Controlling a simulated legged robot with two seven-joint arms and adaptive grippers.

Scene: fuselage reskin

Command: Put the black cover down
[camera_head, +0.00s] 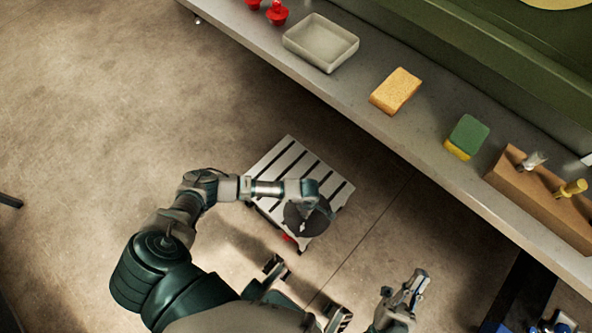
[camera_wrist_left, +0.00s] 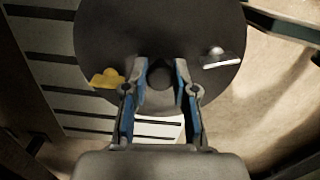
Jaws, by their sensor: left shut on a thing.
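The black cover (camera_wrist_left: 105,40) is a round dark disc with a knob (camera_wrist_left: 160,74) at its middle. In the left wrist view my left gripper (camera_wrist_left: 160,80) is shut on that knob. In the head view the black cover (camera_head: 297,221) is over the near end of a pale slatted stand (camera_head: 283,160), partly hidden by my left gripper (camera_head: 318,203). I cannot tell whether the cover touches the slats. My right gripper (camera_head: 414,283) is at the lower right, away from the cover and empty. Its fingers look apart.
A grey bench holds a pale tray (camera_head: 320,43), a tan sponge (camera_head: 396,91), a green and yellow sponge (camera_head: 467,137), a wooden block with tools (camera_head: 540,195) and red items (camera_head: 277,12). A yellow piece (camera_wrist_left: 107,78) and a silver piece (camera_wrist_left: 221,58) appear at the cover's edge.

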